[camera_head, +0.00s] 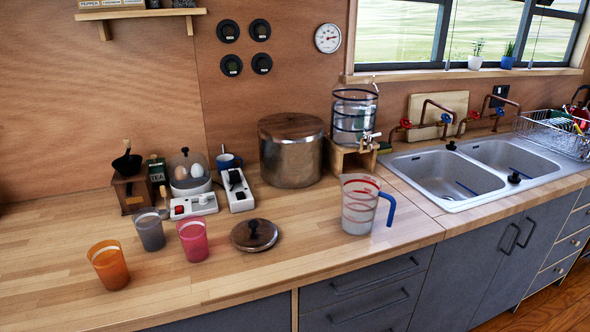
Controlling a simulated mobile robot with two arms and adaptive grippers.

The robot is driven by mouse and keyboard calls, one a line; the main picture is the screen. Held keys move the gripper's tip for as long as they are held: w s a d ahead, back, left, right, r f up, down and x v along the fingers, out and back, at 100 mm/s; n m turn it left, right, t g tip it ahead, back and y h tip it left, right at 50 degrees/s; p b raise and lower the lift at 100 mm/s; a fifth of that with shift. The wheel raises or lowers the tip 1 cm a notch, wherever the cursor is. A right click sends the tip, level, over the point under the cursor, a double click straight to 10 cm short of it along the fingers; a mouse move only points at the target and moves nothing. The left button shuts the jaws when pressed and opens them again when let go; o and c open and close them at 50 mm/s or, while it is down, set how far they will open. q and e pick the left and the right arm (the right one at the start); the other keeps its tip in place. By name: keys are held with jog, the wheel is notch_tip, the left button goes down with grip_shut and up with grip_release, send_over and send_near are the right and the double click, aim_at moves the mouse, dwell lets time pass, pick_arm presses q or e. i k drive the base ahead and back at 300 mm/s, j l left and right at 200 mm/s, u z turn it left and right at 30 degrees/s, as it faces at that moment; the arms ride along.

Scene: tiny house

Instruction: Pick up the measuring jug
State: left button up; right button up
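The measuring jug (357,206) stands upright on the wooden counter, right of centre, near the counter's front edge. It is clear with red bands, a blue handle on its right side, and something whitish in its lower part. Neither my left nor my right gripper shows in the head view.
A dark round lid (254,235) lies left of the jug. A large metal pot (291,158) and a glass dispenser (354,118) on a wooden stand are behind it. Orange (109,267), grey (150,231) and pink (193,240) cups stand at left. A double sink (446,176) is at right.

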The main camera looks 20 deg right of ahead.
aim_at(360, 194)
jog(key=z, duration=1.05)
jog(key=i+l+u, duration=0.1)
jog(key=l, duration=0.2)
